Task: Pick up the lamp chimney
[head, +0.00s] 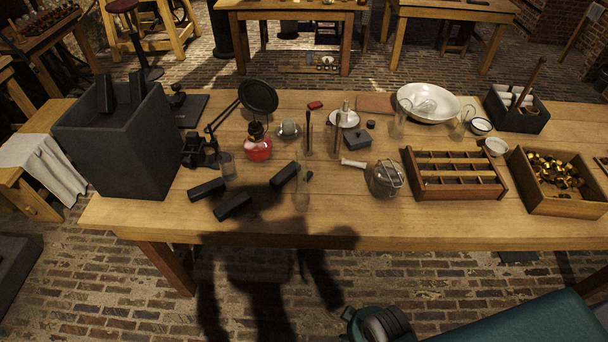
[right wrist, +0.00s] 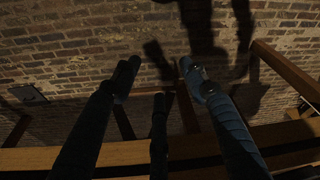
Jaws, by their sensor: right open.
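Several clear glass pieces stand on the table, and I cannot tell for sure which is the lamp chimney. A faint upright glass tube (head: 301,192) is near the front edge, left of the wire-caged glass. A short glass (head: 228,166) stands left of the red lamp (head: 258,149). Another clear glass (head: 399,121) stands by the white basin. My right gripper (right wrist: 158,72) is open and empty in the right wrist view, with brick floor behind its fingers. It touches none of the glass pieces. My left gripper is not in view.
The wooden table (head: 440,222) has clear room along its front edge. Black blocks (head: 233,206) lie at front left beside a big dark box (head: 120,145). A divided wooden tray (head: 455,190) and a box of brass pieces (head: 550,204) stand right. A white basin (head: 440,110) is behind.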

